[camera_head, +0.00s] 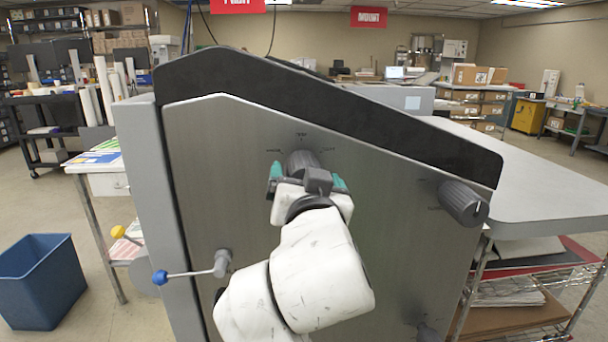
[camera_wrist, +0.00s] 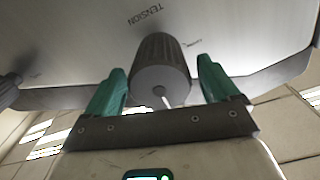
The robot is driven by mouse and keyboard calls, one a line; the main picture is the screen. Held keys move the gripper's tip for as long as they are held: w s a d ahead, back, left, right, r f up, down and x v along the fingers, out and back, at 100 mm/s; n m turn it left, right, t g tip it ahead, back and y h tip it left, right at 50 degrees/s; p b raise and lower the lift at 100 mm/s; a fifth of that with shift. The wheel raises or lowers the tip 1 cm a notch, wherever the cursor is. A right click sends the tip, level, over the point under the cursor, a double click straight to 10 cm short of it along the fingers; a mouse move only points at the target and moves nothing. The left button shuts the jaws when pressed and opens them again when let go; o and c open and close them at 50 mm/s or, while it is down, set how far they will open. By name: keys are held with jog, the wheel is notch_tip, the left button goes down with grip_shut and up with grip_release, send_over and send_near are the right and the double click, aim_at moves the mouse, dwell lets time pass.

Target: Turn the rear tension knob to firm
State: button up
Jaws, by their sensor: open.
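A dark ribbed knob (camera_head: 302,162) stands out from the grey side panel of the machine, with small markings on the panel above it. In the wrist view the knob (camera_wrist: 160,62) has the word TENSION printed near it and a light pointer mark on its end face. The small position words are too blurred to read surely. My gripper (camera_head: 306,180) is open at the knob. Its green fingers (camera_wrist: 160,80) stand one on each side, with a visible gap on both sides in the wrist view. My gripper and arm hide part of the knob in the head view.
A second ribbed knob (camera_head: 463,203) sticks out at the panel's right, and a small one (camera_head: 427,330) sits low right. A crank with a blue ball (camera_head: 160,277) projects at lower left. A blue bin (camera_head: 40,282) stands on the floor at left. A grey table (camera_head: 560,190) extends right.

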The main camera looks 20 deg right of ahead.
jog(key=v, duration=0.6)
jog(key=shift+s, duration=0.4)
jog(key=shift+a, duration=0.1)
